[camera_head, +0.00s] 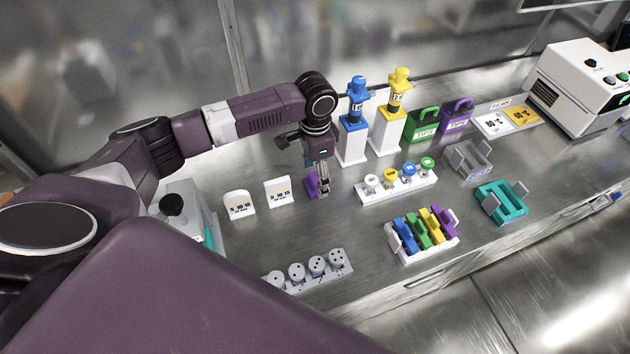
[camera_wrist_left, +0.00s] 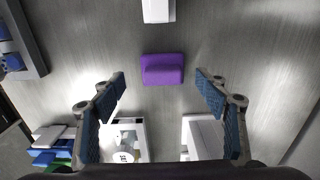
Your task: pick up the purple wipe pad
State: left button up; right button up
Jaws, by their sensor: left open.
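The purple wipe pad (camera_head: 312,184) lies on the metal bench top, partly hidden behind my left gripper in the head view. In the left wrist view the purple wipe pad (camera_wrist_left: 163,69) is a small purple block, seen between and beyond the two fingers. My left gripper (camera_head: 324,190) points down just above and beside it. In the left wrist view my left gripper (camera_wrist_left: 161,85) has its blue-padded fingers spread apart, with nothing between the pads touching them. My right gripper is not in view.
White label stands (camera_head: 278,192) are left of the pad. A rack of colored-cap vials (camera_head: 398,189), blue and yellow pipettes (camera_head: 391,115) and a rack of colored blocks (camera_head: 424,240) are to the right. A white dial block (camera_head: 318,272) is in front. Bench around the pad is bare.

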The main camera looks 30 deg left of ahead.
aim_at(315, 179)
pick_arm(q)
notch_tip(315, 179, down, 3)
jog(key=shift+w+a+r, duration=0.1)
jog(key=shift+a+r, duration=0.05)
jog(key=shift+r, duration=0.05)
jog(key=shift+f, duration=0.35)
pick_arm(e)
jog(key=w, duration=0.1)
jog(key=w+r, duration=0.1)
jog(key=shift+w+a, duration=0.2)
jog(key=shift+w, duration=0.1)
pick_arm(q)
jog(key=shift+c, duration=0.2)
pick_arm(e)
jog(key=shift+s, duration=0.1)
pick_arm(q)
jog(key=c, duration=1.1)
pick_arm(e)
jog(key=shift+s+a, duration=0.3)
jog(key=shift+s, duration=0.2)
pick_arm(q)
jog(key=shift+w+r, duration=0.1)
jog(key=shift+r, duration=0.05)
